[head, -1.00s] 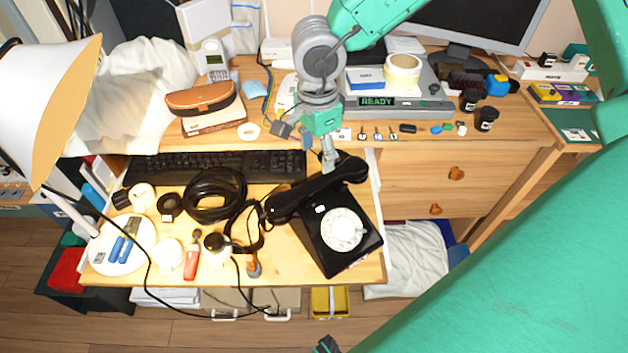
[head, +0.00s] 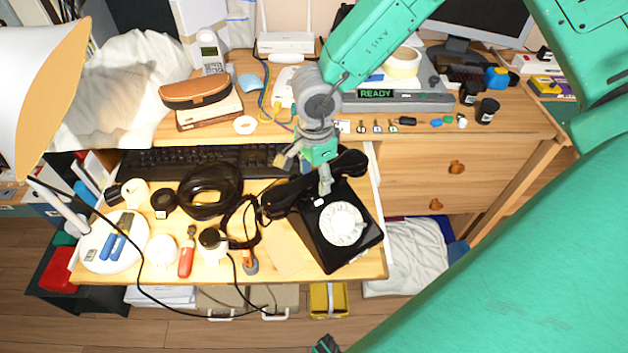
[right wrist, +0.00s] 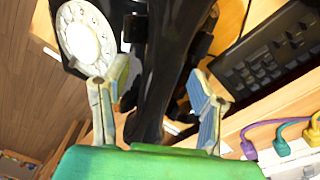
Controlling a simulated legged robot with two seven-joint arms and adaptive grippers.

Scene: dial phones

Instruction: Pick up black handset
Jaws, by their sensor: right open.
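The black handset (head: 283,199) lies across the cradle of a black dial phone (head: 338,252) with a white dial on the pulled-out wooden shelf. My right gripper (head: 303,173) is open over the middle of the handset, one finger on each side, and hides part of it. In the right wrist view the handset (right wrist: 168,62) runs between the two spread fingers (right wrist: 156,92), with the dial (right wrist: 85,38) beyond the left finger. I cannot tell whether a finger touches it. My left gripper is not in view.
A black keyboard (head: 200,160) lies behind the phone. A coiled black cable (head: 210,192) and small tools crowd the shelf to the left. A grey device reading READY (head: 420,101) and small items stand on the desk above. A lamp (head: 35,90) stands at left.

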